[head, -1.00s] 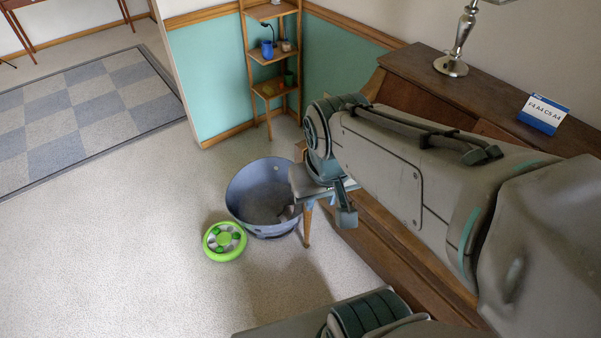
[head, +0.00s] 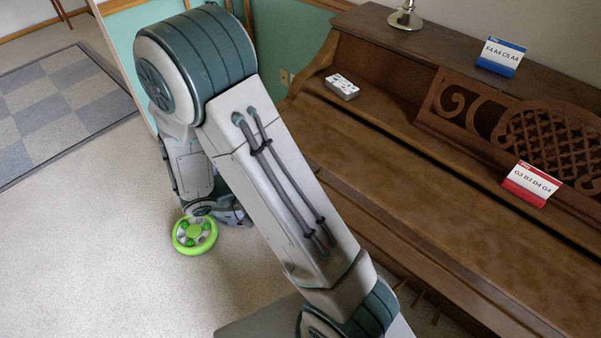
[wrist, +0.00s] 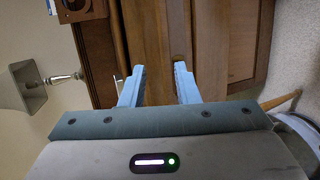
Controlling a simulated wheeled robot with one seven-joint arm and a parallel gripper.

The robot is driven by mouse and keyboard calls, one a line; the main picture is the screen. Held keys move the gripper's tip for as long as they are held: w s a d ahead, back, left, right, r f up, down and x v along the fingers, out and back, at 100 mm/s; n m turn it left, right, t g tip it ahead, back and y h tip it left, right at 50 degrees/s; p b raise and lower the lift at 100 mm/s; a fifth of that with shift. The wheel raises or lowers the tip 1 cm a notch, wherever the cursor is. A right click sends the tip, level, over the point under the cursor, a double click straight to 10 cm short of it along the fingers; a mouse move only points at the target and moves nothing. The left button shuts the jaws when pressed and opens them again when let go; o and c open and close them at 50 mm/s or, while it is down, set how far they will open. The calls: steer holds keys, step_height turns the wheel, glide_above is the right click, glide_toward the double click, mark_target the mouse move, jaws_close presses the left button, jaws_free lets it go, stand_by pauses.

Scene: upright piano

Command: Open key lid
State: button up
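The brown upright piano fills the right of the head view. Its long key lid (head: 420,190) lies flat and closed, with no keys showing. In the wrist view the piano's wood (wrist: 150,35) appears turned on its side, beyond my fingertips. My gripper (wrist: 158,70) is open, its two light-blue fingers apart with nothing between them. In the head view my arm bends over at the left, beside the piano's left end, and hides part of that end; I cannot make out the fingers there.
A white box (head: 342,87), a red-edged card (head: 530,184) and a blue-edged card (head: 501,57) rest on the piano. The lamp base (head: 405,18) stands on top. The left floor is clear.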

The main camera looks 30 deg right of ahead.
steer(key=w+a+f+n+t+h+b, duration=0.1)
steer(key=w+a+f+n+t, duration=0.15)
steer(key=w+f+t, duration=0.35)
steer(key=w+d+f, duration=0.1)
steer(key=d+f, duration=0.1)
steer(key=d, duration=0.4)
steer(key=w+d+f+g+p, duration=0.1)
steer(key=d+f, duration=0.1)
steer(key=d, duration=0.4)
steer(key=shift+w, duration=0.25)
jaws_close()
